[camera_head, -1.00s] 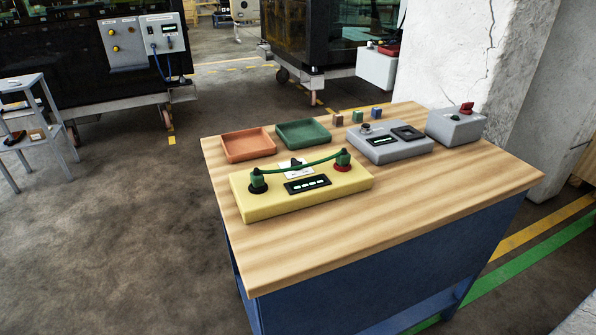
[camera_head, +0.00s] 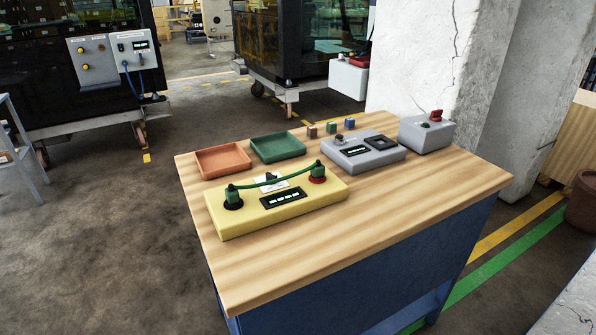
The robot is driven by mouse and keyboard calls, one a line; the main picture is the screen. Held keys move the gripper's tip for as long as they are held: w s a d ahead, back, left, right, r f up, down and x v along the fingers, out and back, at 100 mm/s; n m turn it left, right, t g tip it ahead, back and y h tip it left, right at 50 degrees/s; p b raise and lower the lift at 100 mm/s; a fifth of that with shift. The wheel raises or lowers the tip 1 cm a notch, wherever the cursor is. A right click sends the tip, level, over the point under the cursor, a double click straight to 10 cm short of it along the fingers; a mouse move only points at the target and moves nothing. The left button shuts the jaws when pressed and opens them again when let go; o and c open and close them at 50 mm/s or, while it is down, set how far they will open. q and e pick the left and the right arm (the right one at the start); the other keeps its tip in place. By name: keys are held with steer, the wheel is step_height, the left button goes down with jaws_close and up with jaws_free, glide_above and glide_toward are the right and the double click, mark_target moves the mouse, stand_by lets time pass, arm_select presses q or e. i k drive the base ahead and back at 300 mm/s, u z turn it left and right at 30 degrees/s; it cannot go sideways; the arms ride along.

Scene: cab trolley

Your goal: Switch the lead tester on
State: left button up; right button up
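The yellow box (camera_head: 300,208), which looks like the lead tester, lies on the wooden bench top near its left front edge. A green lead (camera_head: 270,182) arches between its two sockets, a black one at left and a red one at right. A dark display (camera_head: 283,199) with several pale lit marks is on its top face. A small dark switch (camera_head: 269,176) on a white plate sits behind the lead, partly covered by it; its position is too small to tell. Neither of my grippers is in view.
On the bench (camera_head: 400,215) stand an orange tray (camera_head: 222,172), a green tray (camera_head: 277,158), a grey unit (camera_head: 377,159) with a display, and a grey box (camera_head: 428,143) with a red knob. Several small blocks stand at the back. The front right of the top is clear. A pillar (camera_head: 425,70) rises behind.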

mark_target(269, 176)
steer(key=z, duration=0.5)
steer(key=k, duration=0.6)
steer(key=u, duration=1.25)
steer(key=i, duration=0.5)
steer(key=u, duration=0.05)
